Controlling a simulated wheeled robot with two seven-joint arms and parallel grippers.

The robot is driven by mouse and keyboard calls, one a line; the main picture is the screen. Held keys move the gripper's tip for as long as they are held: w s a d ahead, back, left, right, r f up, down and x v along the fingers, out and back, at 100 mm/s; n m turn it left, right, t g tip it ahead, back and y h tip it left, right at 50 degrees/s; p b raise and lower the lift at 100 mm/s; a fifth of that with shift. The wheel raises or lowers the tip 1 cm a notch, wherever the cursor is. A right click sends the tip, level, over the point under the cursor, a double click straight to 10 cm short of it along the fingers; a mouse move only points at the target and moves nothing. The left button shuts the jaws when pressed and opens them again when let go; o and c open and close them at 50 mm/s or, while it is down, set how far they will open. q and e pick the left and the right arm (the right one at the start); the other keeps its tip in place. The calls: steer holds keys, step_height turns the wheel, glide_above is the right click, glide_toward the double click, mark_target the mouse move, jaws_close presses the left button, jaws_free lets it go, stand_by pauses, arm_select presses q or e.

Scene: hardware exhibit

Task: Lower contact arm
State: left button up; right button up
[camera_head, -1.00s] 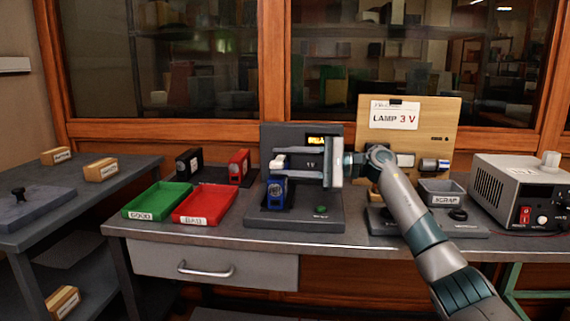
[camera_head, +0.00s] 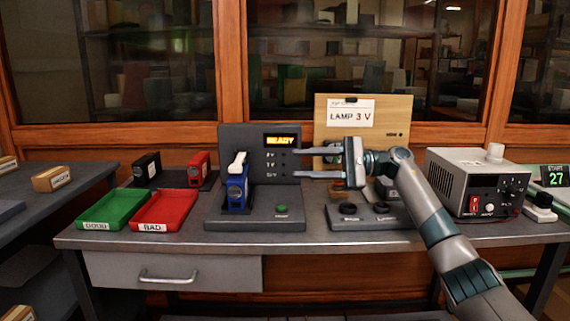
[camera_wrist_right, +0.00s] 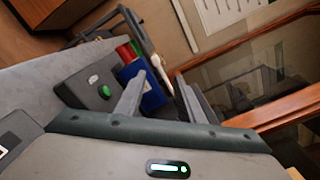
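The tester (camera_head: 300,217) stands on the bench with its display (camera_head: 281,141) lit "READY". A blue battery-like block (camera_head: 237,192) sits upright in it. The white contact arm (camera_head: 238,163) sits at the top of the block; whether it touches is too small to tell. My right gripper (camera_head: 300,163) is open and empty, right of the contact arm and apart from it, fingers pointing left. In the right wrist view, the blue block (camera_wrist_right: 152,92) and green button (camera_wrist_right: 104,91) appear beyond the open fingers (camera_wrist_right: 163,100). My left gripper is not in view.
Left of the tester are a green tray (camera_head: 113,210), a red tray (camera_head: 165,211), and black (camera_head: 147,166) and red (camera_head: 199,169) blocks. At right are the lamp board (camera_head: 392,118), a two-hole base (camera_head: 365,221) and a power supply (camera_head: 465,190).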

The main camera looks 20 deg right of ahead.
steer(key=shift+v, duration=1)
